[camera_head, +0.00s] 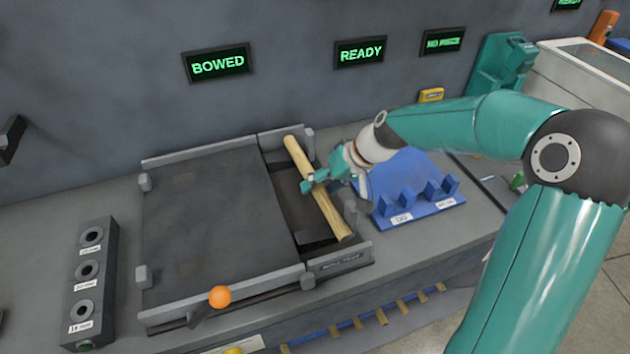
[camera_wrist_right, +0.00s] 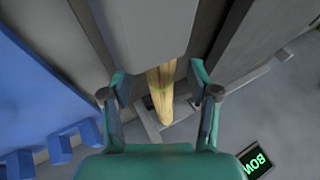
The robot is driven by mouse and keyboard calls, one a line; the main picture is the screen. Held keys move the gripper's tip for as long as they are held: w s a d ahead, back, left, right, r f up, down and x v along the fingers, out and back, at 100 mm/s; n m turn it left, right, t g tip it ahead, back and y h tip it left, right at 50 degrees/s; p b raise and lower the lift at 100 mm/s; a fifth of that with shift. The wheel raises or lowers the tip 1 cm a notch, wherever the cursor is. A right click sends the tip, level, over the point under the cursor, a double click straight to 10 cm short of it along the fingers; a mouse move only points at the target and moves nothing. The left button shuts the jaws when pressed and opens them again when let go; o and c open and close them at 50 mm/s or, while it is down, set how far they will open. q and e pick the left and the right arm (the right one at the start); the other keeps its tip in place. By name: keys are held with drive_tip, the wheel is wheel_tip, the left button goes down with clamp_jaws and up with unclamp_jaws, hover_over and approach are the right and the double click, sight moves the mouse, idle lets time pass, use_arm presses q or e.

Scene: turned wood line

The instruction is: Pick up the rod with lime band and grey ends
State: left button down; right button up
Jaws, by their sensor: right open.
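A pale wooden rod (camera_head: 328,212) lies slanted across the open slot of the dark roll-test fixture in the head view. My right gripper (camera_head: 311,184) is at the rod's middle in the head view. In the right wrist view this gripper (camera_wrist_right: 155,85) is open, one finger on each side of the rod. I cannot tell whether they touch it. My left gripper is out of view.
The fixture's flat dark plate (camera_head: 215,220) lies left of the rod, with an orange knob (camera_head: 220,296) in front. A blue base with cradles (camera_head: 408,217) stands to the right. A block with several round holes (camera_head: 88,280) is at far left. A sign reads BOWED (camera_head: 217,65).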

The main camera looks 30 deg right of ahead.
clamp_jaws()
idle(0.3)
drive_tip(key=shift+a, duration=0.1)
